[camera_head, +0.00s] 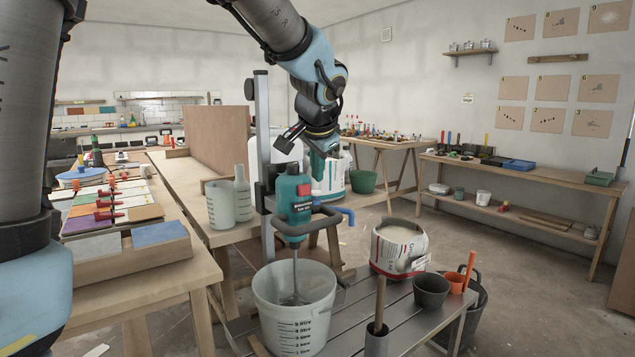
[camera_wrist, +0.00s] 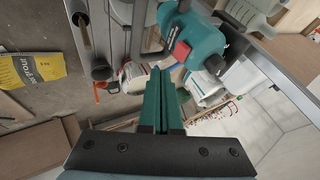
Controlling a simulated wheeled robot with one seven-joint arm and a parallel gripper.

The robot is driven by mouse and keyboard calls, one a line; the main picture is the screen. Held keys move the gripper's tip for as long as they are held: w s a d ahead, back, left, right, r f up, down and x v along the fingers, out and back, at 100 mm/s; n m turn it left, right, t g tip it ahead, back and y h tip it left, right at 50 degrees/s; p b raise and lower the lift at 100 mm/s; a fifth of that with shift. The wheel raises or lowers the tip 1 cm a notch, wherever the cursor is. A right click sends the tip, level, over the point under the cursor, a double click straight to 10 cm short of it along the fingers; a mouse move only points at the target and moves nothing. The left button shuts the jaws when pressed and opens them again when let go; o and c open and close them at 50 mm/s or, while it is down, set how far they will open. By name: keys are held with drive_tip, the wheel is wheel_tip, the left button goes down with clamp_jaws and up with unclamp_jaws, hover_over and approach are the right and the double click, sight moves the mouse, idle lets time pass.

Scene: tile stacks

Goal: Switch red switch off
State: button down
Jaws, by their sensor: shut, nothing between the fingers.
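The red switch (camera_head: 304,189) is a small red block on the teal body of the mixer (camera_head: 292,214), which is mounted on a stand with its whisk in a bucket. The switch also shows in the wrist view (camera_wrist: 180,52), just above and right of my fingertips. My gripper (camera_head: 318,168) has teal fingers that are together and empty. It is above and slightly right of the switch, apart from it as far as I can tell. The fingers also show in the wrist view (camera_wrist: 158,75). Whether the switch is on or off cannot be told.
A clear measuring bucket (camera_head: 293,310) stands under the mixer on a slatted metal bench (camera_head: 410,318). A white bucket (camera_head: 398,246) and a dark pot (camera_head: 431,291) stand to the right. A wooden table (camera_head: 190,270) with tiles and clamps is at left. A grey stand post (camera_head: 263,125) rises beside the mixer.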

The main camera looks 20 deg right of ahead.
drive_tip(key=v, duration=0.5)
drive_tip(key=shift+w+r, duration=0.15)
drive_tip(key=d+m+y+p, duration=0.1)
drive_tip(key=m+p, duration=0.3)
drive_tip(key=m, duration=0.2)
drive_tip(key=s+d+m+y+p, duration=0.1)
drive_tip(key=d+m+y+p, duration=0.1)
drive_tip(key=m+p, duration=0.2)
drive_tip(key=d+f+m+y+p, duration=0.1)
drive_tip(key=m+p, duration=0.3)
drive_tip(key=m, duration=0.4)
drive_tip(key=shift+s+d+f+m+t+y, duration=0.1)
drive_tip(key=shift+s+d+m+t+y, duration=0.2)
drive_tip(key=shift+s+m+t, duration=0.1)
drive_tip(key=shift+a, duration=0.1)
